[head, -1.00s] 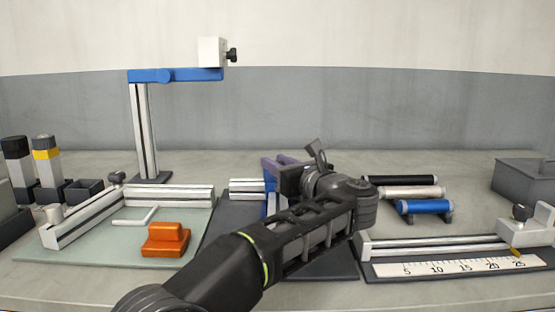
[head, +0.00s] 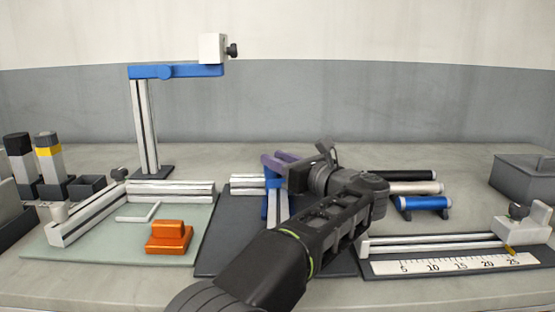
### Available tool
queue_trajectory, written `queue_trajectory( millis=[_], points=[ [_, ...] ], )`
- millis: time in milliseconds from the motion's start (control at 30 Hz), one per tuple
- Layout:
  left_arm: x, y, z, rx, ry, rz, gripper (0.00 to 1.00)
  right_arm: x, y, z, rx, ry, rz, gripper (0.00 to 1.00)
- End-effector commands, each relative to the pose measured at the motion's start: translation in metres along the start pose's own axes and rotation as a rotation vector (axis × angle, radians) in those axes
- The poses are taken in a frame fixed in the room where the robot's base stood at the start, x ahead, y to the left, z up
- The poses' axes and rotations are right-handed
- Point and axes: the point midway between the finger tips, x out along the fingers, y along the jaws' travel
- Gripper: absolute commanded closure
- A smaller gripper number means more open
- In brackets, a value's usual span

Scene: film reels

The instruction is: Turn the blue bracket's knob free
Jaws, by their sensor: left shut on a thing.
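The blue bracket (head: 269,207) stands at the centre of the table, on a silver rail fixture over a dark base plate. My left gripper (head: 283,160) reaches it from the right, with its purplish-grey fingers at the bracket's top. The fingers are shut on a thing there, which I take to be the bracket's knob. The knob itself is hidden behind the fingers and the wrist. My right gripper is not in view.
A tall stand (head: 147,125) with a blue arm rises at the back left. An orange block (head: 169,238) sits on a pale green plate. Several rollers (head: 424,203) and a ruler (head: 459,263) with a rail lie to the right. A grey box (head: 524,178) stands far right.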

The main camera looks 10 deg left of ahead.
Motion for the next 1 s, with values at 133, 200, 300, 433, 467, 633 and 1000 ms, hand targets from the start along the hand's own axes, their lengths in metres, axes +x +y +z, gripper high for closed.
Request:
queue_trajectory(
  millis=[133,200,300,433,467,633,1000],
  points=[
    [0.0000,0.0001,0.0009,-0.001,-0.001,0.000,1.00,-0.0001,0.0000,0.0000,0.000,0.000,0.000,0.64],
    [0.0000,0.0001,0.0009,-0.001,-0.001,0.000,1.00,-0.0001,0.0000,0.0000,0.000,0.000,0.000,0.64],
    [-0.0001,0.0001,0.0009,-0.001,-0.001,-0.001,1.00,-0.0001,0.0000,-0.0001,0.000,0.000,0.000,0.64],
    [0.0000,0.0001,0.0009,-0.001,-0.001,-0.001,1.00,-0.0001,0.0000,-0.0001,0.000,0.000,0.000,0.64],
    [0.0000,0.0001,0.0010,-0.001,-0.001,-0.001,1.00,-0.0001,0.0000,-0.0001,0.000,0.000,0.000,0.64],
    [0.0000,0.0002,0.0010,-0.001,-0.001,-0.001,1.00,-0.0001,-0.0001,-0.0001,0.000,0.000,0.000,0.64],
    [0.0000,0.0001,0.0009,-0.001,-0.001,-0.001,0.65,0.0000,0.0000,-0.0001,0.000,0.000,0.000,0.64]
  ],
)
